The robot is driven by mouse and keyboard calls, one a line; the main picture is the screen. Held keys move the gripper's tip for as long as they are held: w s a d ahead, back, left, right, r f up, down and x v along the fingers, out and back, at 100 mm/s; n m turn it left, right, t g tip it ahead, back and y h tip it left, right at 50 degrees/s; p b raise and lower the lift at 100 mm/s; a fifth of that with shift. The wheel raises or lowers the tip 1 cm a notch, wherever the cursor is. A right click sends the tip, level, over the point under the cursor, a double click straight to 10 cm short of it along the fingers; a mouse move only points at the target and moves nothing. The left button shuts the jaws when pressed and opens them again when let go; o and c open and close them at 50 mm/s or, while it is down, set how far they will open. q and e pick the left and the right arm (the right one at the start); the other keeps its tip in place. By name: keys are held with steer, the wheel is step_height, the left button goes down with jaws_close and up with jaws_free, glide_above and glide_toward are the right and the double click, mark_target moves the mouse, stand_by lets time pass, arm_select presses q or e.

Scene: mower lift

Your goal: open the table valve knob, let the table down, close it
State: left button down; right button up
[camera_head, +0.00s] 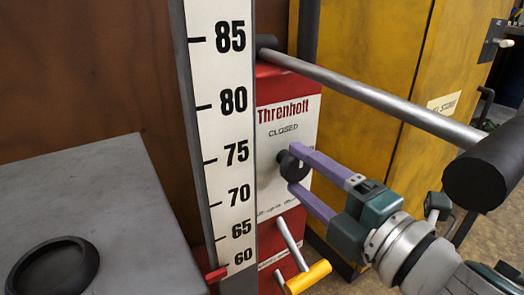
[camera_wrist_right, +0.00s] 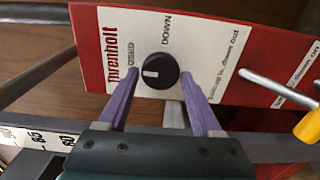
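The black round valve knob (camera_head: 289,166) sits on the white face of the red Threnholt box (camera_head: 287,83). It also shows in the right wrist view (camera_wrist_right: 160,70), where its white mark points left, toward the word CLOSED; DOWN is printed above it. My right gripper (camera_head: 292,169) has its two purple fingers apart, one on either side of the knob. Small gaps seem to show, but I cannot tell whether either finger touches. The grey table (camera_head: 105,190) is at the left. A red pointer (camera_head: 217,274) stands by the scale (camera_head: 231,130), just below the 60 mark. My left gripper is out of view.
A grey bar with a black grip (camera_head: 485,170) slants across above my right arm. A lever with a yellow handle (camera_head: 308,278) sticks out below the knob. A dark ring (camera_head: 52,268) lies on the table. Yellow cabinets (camera_head: 390,60) stand behind.

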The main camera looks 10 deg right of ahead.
steer(key=o, duration=0.3)
steer(key=p+v, duration=0.2)
steer(key=v, duration=0.8)
